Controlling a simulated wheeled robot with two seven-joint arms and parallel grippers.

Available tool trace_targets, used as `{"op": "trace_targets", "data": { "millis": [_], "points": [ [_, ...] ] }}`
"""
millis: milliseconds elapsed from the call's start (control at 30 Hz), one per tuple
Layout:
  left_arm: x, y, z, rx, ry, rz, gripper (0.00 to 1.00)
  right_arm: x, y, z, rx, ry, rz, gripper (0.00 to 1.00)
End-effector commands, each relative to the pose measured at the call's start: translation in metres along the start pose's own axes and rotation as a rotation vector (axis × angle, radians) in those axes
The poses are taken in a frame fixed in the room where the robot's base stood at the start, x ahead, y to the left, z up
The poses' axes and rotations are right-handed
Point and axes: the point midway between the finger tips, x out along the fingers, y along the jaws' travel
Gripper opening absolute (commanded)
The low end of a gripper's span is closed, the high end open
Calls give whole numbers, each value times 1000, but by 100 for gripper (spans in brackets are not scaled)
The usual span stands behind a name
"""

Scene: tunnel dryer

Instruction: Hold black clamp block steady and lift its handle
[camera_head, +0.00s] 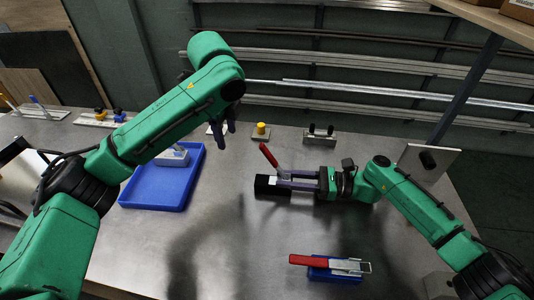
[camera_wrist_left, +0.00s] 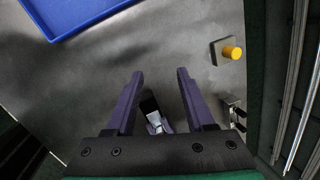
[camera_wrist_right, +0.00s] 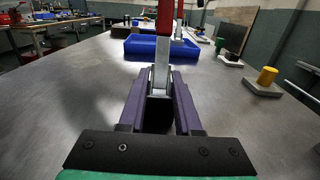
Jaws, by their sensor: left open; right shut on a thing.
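The black clamp block (camera_head: 268,190) sits on the metal table in the middle of the head view. Its red handle (camera_head: 268,155) slants up to the left. My right gripper (camera_head: 283,180) comes from the right and is shut on the block, fingers level. In the right wrist view, the block (camera_wrist_right: 158,118) shows between the fingers, with a metal lever and the red handle (camera_wrist_right: 165,18) upright above it. My left gripper (camera_head: 222,133) is open and empty, high and left of the handle. In the left wrist view, the block (camera_wrist_left: 149,106) lies below and between the open fingers.
A blue tray (camera_head: 155,205) stands at the left, beneath my left arm. A blue clamp with a red handle (camera_head: 308,260) lies at the front. A yellow knob on a plate (camera_head: 261,131) and a small black-pegged fixture (camera_head: 320,137) stand behind the block.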

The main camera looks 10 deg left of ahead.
Motion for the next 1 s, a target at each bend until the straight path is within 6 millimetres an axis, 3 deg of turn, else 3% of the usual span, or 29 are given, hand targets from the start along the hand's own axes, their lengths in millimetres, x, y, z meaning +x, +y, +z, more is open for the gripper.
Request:
{"op": "trace_targets", "data": {
  "millis": [200, 333, 467, 800, 1000],
  "points": [
    [-74, -4, -42, -260, 401, 138, 54, 0, 0, -1, 1, 2, 1, 0],
    [-93, -1, -54, -302, 490, 184, 54, 0, 0, -1, 1, 2, 1, 0],
    [-82, 1, -62, -305, 497, 194, 54, 0, 0, -1, 1, 2, 1, 0],
    [-10, 10, -102, -303, 494, 193, 54, 0, 0, -1, 1, 2, 0, 0],
    [9, 12, -113, -303, 495, 190, 54, 0, 0, -1, 0, 2, 0, 0]
  ]
}}
